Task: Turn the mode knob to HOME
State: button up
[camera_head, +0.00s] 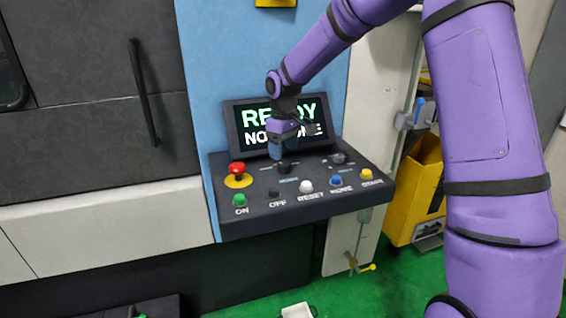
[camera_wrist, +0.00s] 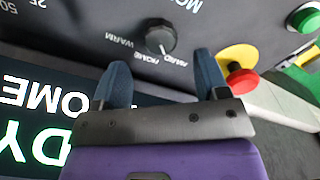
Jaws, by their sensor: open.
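The mode knob (camera_wrist: 160,36) is a dark round dial on the black sloping panel, with small WARM, HOME and a third label, hard to read, printed along one side. A pale mark shows at its lower edge in the wrist view, between HOME and the third label; its exact setting is unclear.
A red emergency stop on a yellow base (camera_head: 238,170) stands left of the knob. A second knob (camera_head: 340,158) sits to the right. Several push buttons, including the white RESET (camera_head: 306,186), line the front. The screen (camera_head: 284,124) rises close behind my gripper.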

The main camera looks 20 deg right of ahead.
aim_at(284, 164)
jog(key=shift+f, duration=2.5)
jog(key=c, duration=0.9)
jog(key=shift+c, duration=0.2)
jog(key=shift+m, duration=0.4)
jog(key=m, duration=0.3)
jog(key=shift+m, duration=2.5)
